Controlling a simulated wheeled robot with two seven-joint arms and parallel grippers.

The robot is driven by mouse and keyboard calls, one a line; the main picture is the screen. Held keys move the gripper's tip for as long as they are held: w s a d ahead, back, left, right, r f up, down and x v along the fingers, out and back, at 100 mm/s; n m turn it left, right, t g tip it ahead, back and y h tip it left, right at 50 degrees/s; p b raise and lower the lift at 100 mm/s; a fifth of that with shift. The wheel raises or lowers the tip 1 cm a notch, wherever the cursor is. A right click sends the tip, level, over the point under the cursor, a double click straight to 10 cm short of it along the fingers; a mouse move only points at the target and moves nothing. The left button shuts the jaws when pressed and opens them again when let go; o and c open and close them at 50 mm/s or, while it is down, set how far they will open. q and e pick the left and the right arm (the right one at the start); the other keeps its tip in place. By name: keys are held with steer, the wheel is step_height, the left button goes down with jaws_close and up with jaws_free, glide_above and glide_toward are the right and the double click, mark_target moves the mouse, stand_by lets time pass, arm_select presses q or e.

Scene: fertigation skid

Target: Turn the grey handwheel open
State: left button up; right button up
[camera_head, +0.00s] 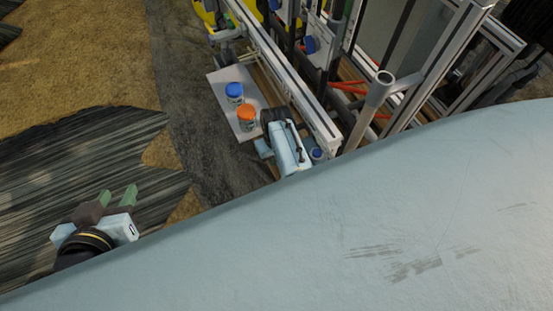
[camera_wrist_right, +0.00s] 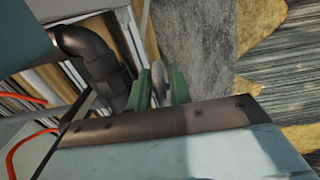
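The grey handwheel (camera_wrist_right: 160,83) shows as a narrow, nearly edge-on disc in the right wrist view. It sits between the two green fingers of my right gripper (camera_wrist_right: 159,88), beside a dark pipe elbow (camera_wrist_right: 90,55). The fingers stand apart with the disc between them; I cannot tell whether they press on it. In the head view I cannot make out the handwheel, and the right fingers are hidden near the pale blue wrist. My left gripper (camera_head: 117,196) is at the lower left, its green fingers apart and empty, far from the skid.
A blue-capped jar (camera_head: 234,92) and an orange-capped jar (camera_head: 246,118) stand on a white board (camera_head: 218,78) left of the skid's metal frame (camera_head: 285,70). A grey upright pipe (camera_head: 372,105) rises to the right. Open ground lies at the left.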

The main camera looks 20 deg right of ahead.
steer(key=shift+f+b, duration=0.35)
steer(key=shift+f, duration=0.1)
arm_select(q)
steer(key=r+t, duration=0.1)
steer(key=w+d+r+t, duration=0.1)
steer(key=w+r+t+h, duration=0.1)
steer(key=r, duration=0.1)
steer(key=shift+w+d+r, duration=0.1)
steer(key=shift+w+d, duration=0.1)
steer(key=shift+d, duration=0.1)
arm_select(e)
jaws_close()
